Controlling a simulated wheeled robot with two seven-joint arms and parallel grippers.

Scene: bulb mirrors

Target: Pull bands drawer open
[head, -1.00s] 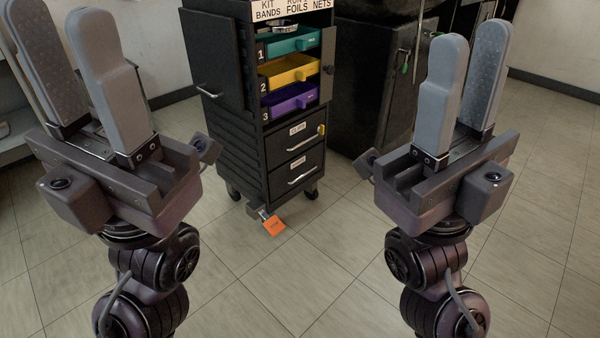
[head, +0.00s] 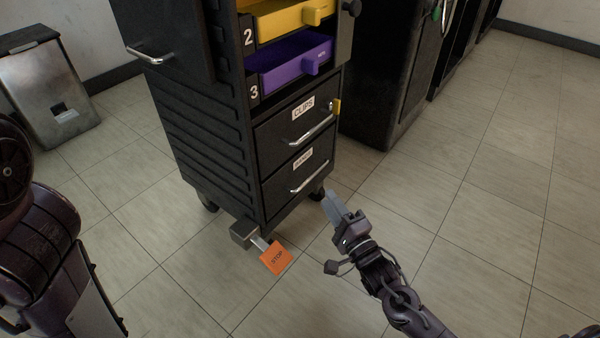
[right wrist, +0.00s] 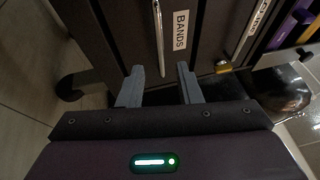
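The bands drawer (head: 285,190) is the lower black drawer of the cart and looks shut. Its silver bar handle (head: 310,180) runs across the front below a white label. In the right wrist view the label reads BANDS (right wrist: 181,30), and the handle (right wrist: 158,35) stands upright in the picture. My right gripper (head: 333,204) is low in front of the cart, to the right of the drawer. In the right wrist view its fingers (right wrist: 160,80) are apart with nothing between them, short of the handle. My left gripper is out of view.
The clips drawer (head: 270,133) above is shut, with a yellow piece (head: 336,106) at its right edge. Purple (head: 290,67) and yellow (head: 285,20) trays sit higher. Floor to the right is clear.

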